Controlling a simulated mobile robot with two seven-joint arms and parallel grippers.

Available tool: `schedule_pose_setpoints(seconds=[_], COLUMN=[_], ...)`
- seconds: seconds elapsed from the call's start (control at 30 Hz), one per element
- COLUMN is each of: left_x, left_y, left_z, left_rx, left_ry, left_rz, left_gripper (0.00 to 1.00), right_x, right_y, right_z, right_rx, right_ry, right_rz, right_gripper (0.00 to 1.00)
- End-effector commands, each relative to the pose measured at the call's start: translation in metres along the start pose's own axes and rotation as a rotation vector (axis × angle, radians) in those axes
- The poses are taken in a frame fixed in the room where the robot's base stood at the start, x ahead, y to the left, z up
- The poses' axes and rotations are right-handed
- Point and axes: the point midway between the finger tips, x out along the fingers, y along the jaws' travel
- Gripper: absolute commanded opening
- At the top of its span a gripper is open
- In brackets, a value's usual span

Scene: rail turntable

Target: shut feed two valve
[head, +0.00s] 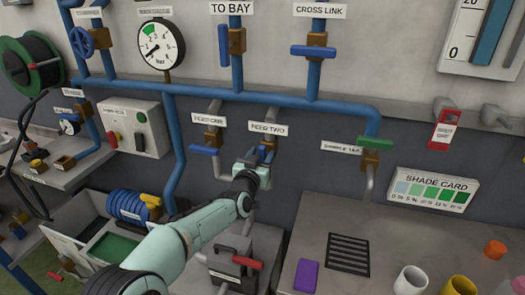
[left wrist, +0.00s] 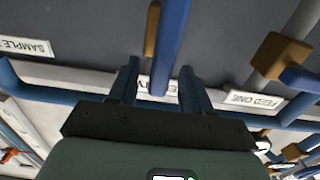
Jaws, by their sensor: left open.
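The feed two valve has a brass body (head: 268,141) under the FEED TWO label (head: 268,127) in the head view. Its blue lever (head: 271,154) is partly hidden by my left gripper (head: 255,157). In the left wrist view the blue lever (left wrist: 169,50) runs lengthwise between the two fingers of my open left gripper (left wrist: 160,75), with the brass body (left wrist: 152,28) behind it. I cannot tell whether a finger touches the lever. My right gripper is not in view.
The feed one valve, with its blue lever crosswise (head: 204,150), is close at left. A blue header pipe (head: 270,98) runs above. The sampling valve with a green lever (head: 375,142) is at right. Below are a bench with a drain grille (head: 348,254) and a purple block (head: 306,276).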

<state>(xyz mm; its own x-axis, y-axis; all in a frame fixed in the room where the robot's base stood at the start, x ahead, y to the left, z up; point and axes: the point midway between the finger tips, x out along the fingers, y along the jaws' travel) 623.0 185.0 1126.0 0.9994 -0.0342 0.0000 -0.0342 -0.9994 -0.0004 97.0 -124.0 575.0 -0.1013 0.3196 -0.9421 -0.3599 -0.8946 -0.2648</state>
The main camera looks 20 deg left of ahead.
Motion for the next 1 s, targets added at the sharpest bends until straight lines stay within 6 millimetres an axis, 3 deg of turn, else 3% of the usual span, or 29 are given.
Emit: schedule_pose_setpoints(seconds=[0.2, 0.47, 0.5, 0.63, 0.67, 1.0], left_x=[0.015, 0.016, 0.016, 0.016, 0.016, 0.016], left_y=[0.0, 0.0, 0.0, 0.0, 0.0, 0.001], left_z=[-0.001, 0.0, 0.0, 0.0, 0.0, 0.0], left_rx=[0.0, 0.0, 0.0, -0.001, -0.001, 0.037], left_ry=[0.001, 0.0, 0.0, 0.0, 0.0, 0.0], left_rz=[0.001, 0.001, 0.001, 0.001, 0.001, 0.0], left_gripper=[0.49, 0.49, 0.46, 0.03, 0.0, 0.0], right_x=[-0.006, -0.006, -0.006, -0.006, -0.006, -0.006], right_y=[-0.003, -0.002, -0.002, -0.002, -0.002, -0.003], right_z=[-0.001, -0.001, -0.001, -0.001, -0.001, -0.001], right_rx=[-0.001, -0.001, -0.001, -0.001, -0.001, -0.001], right_ry=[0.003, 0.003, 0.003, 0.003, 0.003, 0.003], right_rz=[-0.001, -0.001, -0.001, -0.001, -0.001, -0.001], right_gripper=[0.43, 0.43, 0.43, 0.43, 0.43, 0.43])
